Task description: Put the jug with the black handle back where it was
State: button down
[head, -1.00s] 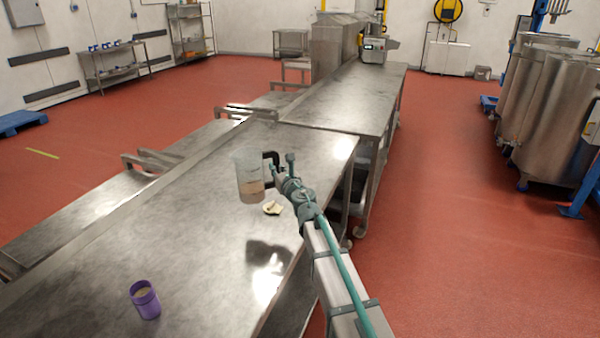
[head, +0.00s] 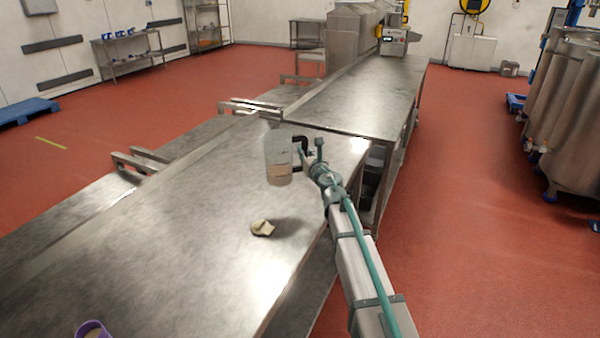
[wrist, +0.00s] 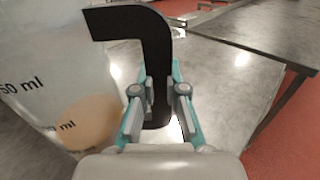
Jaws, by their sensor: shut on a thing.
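The jug (head: 277,158) is clear, with a black handle (head: 298,141) on its right side and something tan in its lower part. In the wrist view the jug (wrist: 50,65) fills the left side, with "ml" markings on its wall. My gripper (head: 312,152) is shut on the black handle, which stands between the two fingers in the wrist view (wrist: 158,100). The jug looks upright and seems held above the steel table (head: 190,230), with a dark shadow below it to the right. Its base is hidden in the wrist view.
A small cream-coloured lump (head: 262,228) lies on the table nearer than the jug. A purple cup (head: 92,329) is cut off at the bottom edge. A second steel table (head: 360,95) with a machine (head: 393,40) continues behind.

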jog(key=w+f+b, duration=0.1)
jog(key=w+f, duration=1.1)
jog(key=shift+a+b, duration=0.3)
jog(key=shift+a, duration=0.1)
jog(key=shift+f, duration=0.2)
jog(key=c, duration=1.2)
grip_release()
jog(key=shift+r, duration=0.15)
jog(key=b+v, duration=0.2)
jog(key=v, duration=1)
jog(key=shift+d+b, duration=0.1)
jog(key=shift+b, duration=0.2)
